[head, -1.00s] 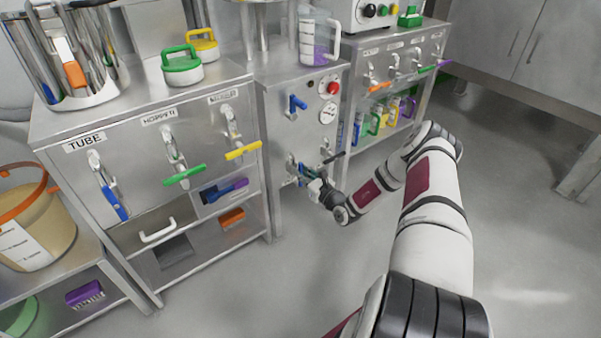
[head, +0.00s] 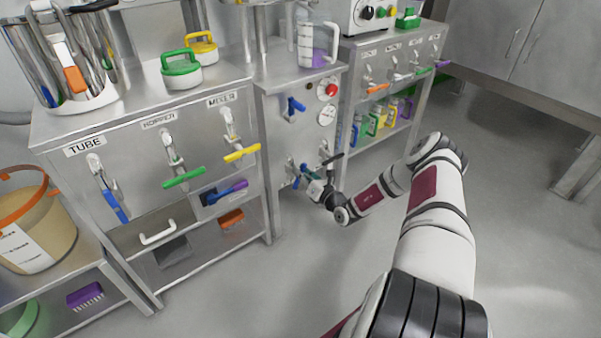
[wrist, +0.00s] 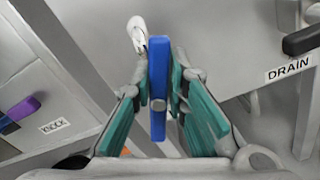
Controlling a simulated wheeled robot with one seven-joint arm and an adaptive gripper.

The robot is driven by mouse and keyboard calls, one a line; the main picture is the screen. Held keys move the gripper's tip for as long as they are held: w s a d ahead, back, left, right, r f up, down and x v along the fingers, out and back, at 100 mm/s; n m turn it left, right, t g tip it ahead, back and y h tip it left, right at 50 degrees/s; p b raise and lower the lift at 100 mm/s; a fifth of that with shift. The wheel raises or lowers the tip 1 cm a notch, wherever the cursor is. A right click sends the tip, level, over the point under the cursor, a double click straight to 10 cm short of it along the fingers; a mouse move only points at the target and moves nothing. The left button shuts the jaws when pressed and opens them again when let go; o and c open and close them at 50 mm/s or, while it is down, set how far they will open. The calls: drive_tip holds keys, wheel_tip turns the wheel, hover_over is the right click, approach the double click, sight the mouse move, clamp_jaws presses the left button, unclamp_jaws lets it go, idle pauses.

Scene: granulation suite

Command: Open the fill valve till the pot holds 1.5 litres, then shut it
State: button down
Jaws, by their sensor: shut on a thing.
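My gripper (head: 312,176) is at the lower front of the middle steel cabinet. It is shut on a blue valve handle (wrist: 158,90), which stands upright between the teal finger pads in the wrist view. Any label of this valve is hidden. To its right is a black-handled valve (head: 332,158), labelled DRAIN in the wrist view.
A red button (head: 331,89) and a round gauge (head: 327,115) are on the panel above. The left cabinet (head: 140,180) carries blue, green and yellow valve handles. Another valve cabinet (head: 385,100) stands to the right. The floor at the right (head: 520,230) is clear.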

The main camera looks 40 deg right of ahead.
drive_tip(key=m, duration=0.5)
drive_tip(key=shift+d+f+m, duration=0.1)
drive_tip(key=shift+f+m, duration=0.2)
drive_tip(key=m, duration=0.3)
drive_tip(key=shift+f, duration=0.2)
drive_tip(key=shift+d+f+m+b, duration=0.1)
drive_tip(key=shift+m+b, duration=0.1)
drive_tip(key=shift+m, duration=0.75)
drive_tip(key=shift+f+m+b, duration=0.1)
drive_tip(key=shift+m+b, duration=0.05)
drive_tip(key=shift+m, duration=0.8)
drive_tip(key=c, duration=1.5)
unclamp_jaws()
drive_tip(key=shift+d, duration=0.1)
drive_tip(key=shift+c, duration=0.2)
drive_tip(key=shift+s, duration=0.1)
